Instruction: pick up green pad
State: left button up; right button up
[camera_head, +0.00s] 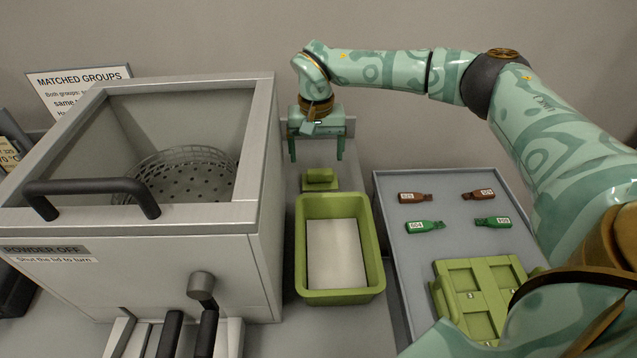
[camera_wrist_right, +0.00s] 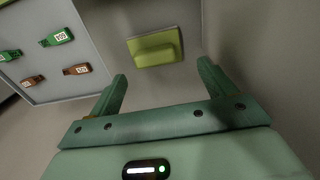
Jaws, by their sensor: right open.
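The green pad (camera_head: 320,180) is a small yellow-green block with a raised part on a flat base. It lies on the grey surface behind the green bin. It also shows in the right wrist view (camera_wrist_right: 156,48), ahead of the fingertips. My right gripper (camera_head: 316,157) is open and empty, its two fingers pointing down just behind and above the pad. In the right wrist view the right gripper's fingers (camera_wrist_right: 162,72) stand apart, with the pad beyond them and not between them. My left gripper is not in view.
A green bin (camera_head: 378,287) with a pale sheet inside stands in front of the pad. A large grey box with a black handle (camera_head: 90,187) rises close on the left. A grey tray (camera_head: 390,180) on the right bears brown and green tags and a green compartment holder (camera_head: 480,290).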

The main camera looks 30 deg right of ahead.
aim_at(320, 170)
jog(key=f, duration=0.2)
jog(key=f+b, duration=0.1)
jog(key=f, duration=0.1)
jog(key=f+b, duration=0.1)
jog(key=f, duration=0.1)
jog(key=shift+s+d+f, duration=0.2)
jog(key=shift+s+d, duration=0.05)
jog(key=shift+s, duration=0.05)
jog(key=shift+r, duration=0.15)
jog(key=shift+c, duration=0.3)
jog(key=c, duration=1)
